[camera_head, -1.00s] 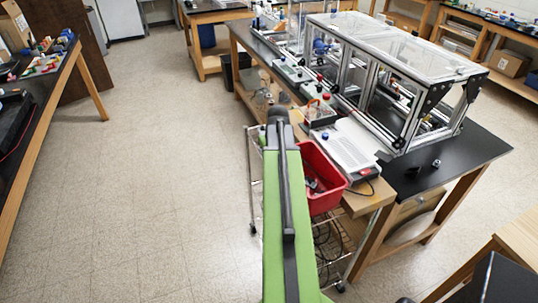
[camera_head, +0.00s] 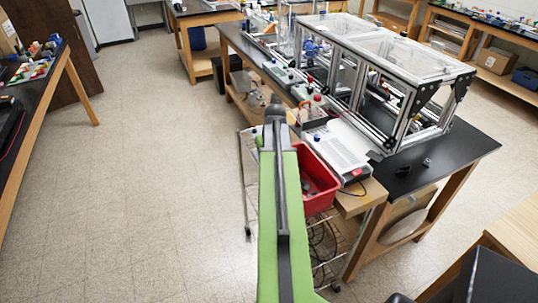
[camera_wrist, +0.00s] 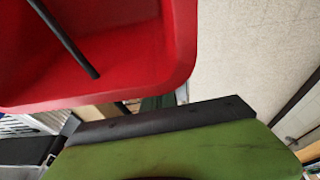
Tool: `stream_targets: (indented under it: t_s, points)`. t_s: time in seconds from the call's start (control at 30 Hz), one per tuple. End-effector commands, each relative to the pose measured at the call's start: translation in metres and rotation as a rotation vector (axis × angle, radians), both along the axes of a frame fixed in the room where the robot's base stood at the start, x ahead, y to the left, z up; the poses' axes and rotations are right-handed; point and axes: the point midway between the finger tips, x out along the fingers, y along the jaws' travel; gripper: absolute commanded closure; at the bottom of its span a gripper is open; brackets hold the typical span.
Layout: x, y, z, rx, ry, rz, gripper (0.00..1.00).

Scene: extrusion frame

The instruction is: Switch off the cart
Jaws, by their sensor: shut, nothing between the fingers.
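The cart is a wire-frame trolley (camera_head: 243,190) on casters beside the dark-topped bench, partly hidden behind my green arm. A wooden board (camera_head: 362,197) beside it carries a white box-like device (camera_head: 340,145) with a small red part (camera_head: 357,171) at its front corner. I cannot tell whether that red part is the cart's switch. My gripper (camera_head: 275,106) is at the far dark end of my arm, above the cart's far end. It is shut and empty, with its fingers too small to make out.
A red bin (camera_head: 321,196) stands right of my arm; its red wall (camera_wrist: 180,55) fills the wrist view's upper left, with a dark rod inside. A framed clear enclosure (camera_head: 400,60) stands on the bench (camera_head: 440,170). Open floor (camera_head: 150,190) lies left.

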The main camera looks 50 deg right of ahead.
Motion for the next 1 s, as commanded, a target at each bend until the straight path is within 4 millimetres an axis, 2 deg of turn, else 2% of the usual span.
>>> stream_targets:
  t_s: [0.23,0.5,0.6,0.73,1.0]
  points:
    - [-0.001,-0.004,0.048,-0.001,-0.001,0.002,1.00]
    - [-0.019,0.005,0.108,-0.002,-0.002,-0.001,1.00]
    - [-0.024,0.008,0.125,-0.002,-0.002,-0.001,1.00]
    - [-0.027,0.010,0.133,-0.001,-0.002,-0.001,1.00]
    - [-0.027,0.010,0.131,-0.001,-0.002,0.000,1.00]
